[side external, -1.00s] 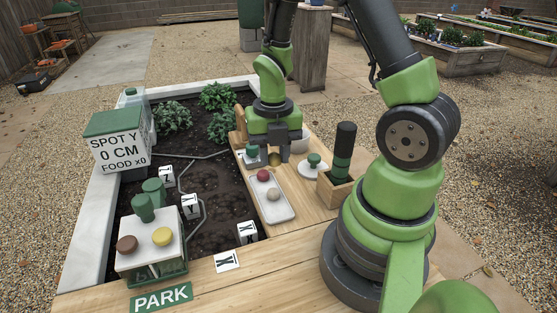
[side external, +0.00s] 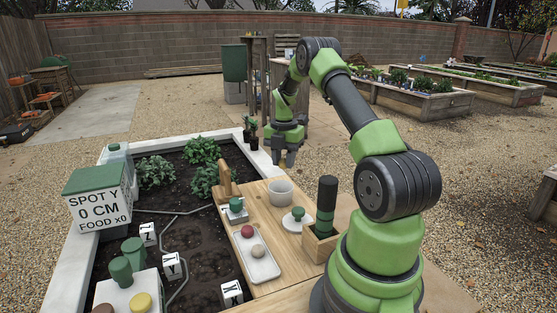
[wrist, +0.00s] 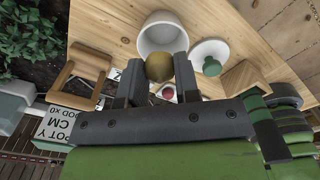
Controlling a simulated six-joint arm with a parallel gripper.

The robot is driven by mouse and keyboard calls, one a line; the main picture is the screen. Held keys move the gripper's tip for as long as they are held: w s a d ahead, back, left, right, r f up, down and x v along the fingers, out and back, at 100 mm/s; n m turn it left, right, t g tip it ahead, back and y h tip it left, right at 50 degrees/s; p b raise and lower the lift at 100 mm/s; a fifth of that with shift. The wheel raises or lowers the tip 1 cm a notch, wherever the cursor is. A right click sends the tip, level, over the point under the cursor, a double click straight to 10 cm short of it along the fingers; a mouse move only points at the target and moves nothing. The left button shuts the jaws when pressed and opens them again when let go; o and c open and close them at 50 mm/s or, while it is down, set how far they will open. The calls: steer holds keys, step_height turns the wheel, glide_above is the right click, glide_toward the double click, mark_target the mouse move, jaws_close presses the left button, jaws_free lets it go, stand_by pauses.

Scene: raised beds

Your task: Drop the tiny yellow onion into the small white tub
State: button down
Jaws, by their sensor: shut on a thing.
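My gripper (side external: 285,154) is shut on the tiny yellow onion (side external: 290,160) and holds it in the air, above and just behind the white tub. In the wrist view the brownish-yellow onion (wrist: 159,67) sits between the two fingers (wrist: 160,80). The small white tub (side external: 280,193) stands upright on the wooden board, open at the top. It also shows in the wrist view (wrist: 161,22), just beyond the onion, which overlaps its near rim. The part of its inside that shows looks empty.
A green-knobbed white lid (side external: 297,220), a wooden box with a dark green-banded tool (side external: 325,240) and a wooden handle-like stand (side external: 226,184) are near the tub. Planted soil lies left.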

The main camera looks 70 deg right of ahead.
mark_target(283, 159)
steer(key=shift+f, duration=2.4)
steer(key=c, duration=0.8)
jaws_free()
step_height(283, 159, up, 10)
